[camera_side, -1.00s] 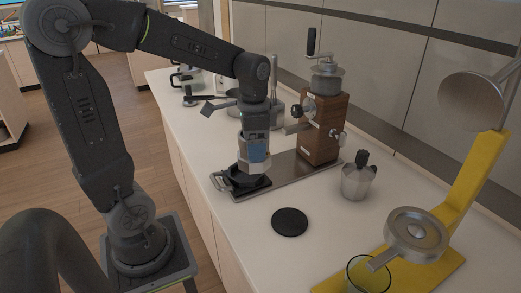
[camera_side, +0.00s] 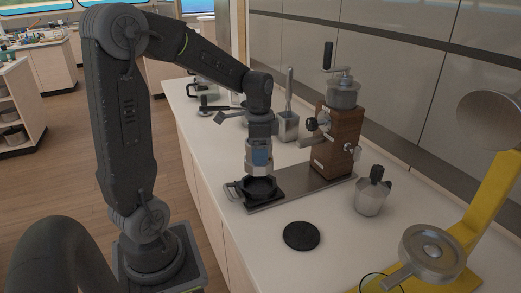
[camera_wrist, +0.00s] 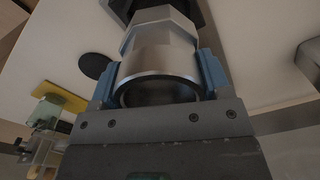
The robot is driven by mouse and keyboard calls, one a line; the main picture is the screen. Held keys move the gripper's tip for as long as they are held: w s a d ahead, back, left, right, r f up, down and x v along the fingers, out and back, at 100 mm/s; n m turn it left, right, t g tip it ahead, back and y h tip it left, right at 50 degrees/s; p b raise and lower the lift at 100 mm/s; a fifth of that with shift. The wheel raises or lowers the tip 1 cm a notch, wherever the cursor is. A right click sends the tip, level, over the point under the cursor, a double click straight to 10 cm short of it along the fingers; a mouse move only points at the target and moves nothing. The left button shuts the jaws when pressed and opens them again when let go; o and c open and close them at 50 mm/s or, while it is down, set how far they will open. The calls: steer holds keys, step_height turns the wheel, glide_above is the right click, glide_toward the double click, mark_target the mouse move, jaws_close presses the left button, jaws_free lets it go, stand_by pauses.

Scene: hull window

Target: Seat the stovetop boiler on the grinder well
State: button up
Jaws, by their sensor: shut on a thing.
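My gripper (camera_side: 260,158) is shut on the stovetop boiler, a silver metal cup with a faceted body. In the wrist view the blue fingertips press on both sides of the boiler (camera_wrist: 160,62), and its round open rim faces the camera. The well is at the near left end of the grinder's metal base plate (camera_side: 300,189). I cannot tell whether the boiler touches the well. The wooden grinder (camera_side: 338,142) stands at the plate's other end.
A black disc (camera_side: 301,236) lies on the counter in front. A silver pot with a black knob (camera_side: 370,197) stands right of the grinder. A yellow stand (camera_side: 487,185) with a round metal piece (camera_side: 432,250) is at the right. Pots and utensils stand behind.

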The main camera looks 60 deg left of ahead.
mark_target(259, 188)
steer(key=shift+f, duration=1.95)
steer(key=shift+f, duration=1.6)
stand_by(3.3)
steer(key=o, duration=1)
steer(key=shift+r, duration=0.3)
steer(key=shift+r, duration=0.35)
